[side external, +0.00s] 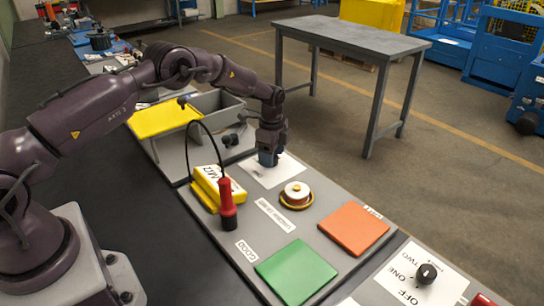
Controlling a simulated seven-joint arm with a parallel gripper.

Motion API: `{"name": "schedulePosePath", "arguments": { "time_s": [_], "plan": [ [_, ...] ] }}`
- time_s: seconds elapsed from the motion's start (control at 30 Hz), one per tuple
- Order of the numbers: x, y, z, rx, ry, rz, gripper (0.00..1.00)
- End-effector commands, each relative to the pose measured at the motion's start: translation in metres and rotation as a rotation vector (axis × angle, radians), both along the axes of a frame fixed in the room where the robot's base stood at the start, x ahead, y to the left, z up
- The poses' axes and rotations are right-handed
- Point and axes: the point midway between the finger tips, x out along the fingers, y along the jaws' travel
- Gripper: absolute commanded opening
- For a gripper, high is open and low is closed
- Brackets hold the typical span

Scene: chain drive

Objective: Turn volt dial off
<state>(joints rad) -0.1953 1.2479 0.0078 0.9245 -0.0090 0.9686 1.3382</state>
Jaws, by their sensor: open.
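A black round dial (426,273) with a small light mark sits at the lower right on a white plate (405,284) lettered OFF, ONE and TWO. I cannot tell which word the mark points to. No label reading volt is legible. My gripper (268,159) is open and points down over another white plate (285,171), far up and left of the dial. Whether anything stands between its fingers is hidden from this side.
A yellow meter box (207,187) with a cable and a red-and-black probe (227,203) stands left of centre. A spool (296,195), an orange plate (354,228) and a green plate (296,272) lie between. A grey bin (217,101) is behind; a red part (482,300) is at the lower right edge.

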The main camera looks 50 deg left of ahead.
Motion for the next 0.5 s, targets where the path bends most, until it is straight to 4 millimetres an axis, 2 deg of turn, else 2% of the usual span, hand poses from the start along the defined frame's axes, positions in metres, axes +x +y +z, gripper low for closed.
{"name": "schedulePosePath", "arguments": {
  "time_s": [0.13,0.4,0.43,0.5],
  "plan": [
    [0.0002,-0.0001,-0.0092,0.0,-0.001,-0.001,0.63],
    [0.0001,0.0,-0.0106,0.0,-0.001,0.0,0.63],
    [0.0001,0.0,-0.0105,0.0,-0.001,0.0,0.6],
    [0.0001,0.0,-0.0105,0.0,-0.001,0.0,0.44]
  ]
}}
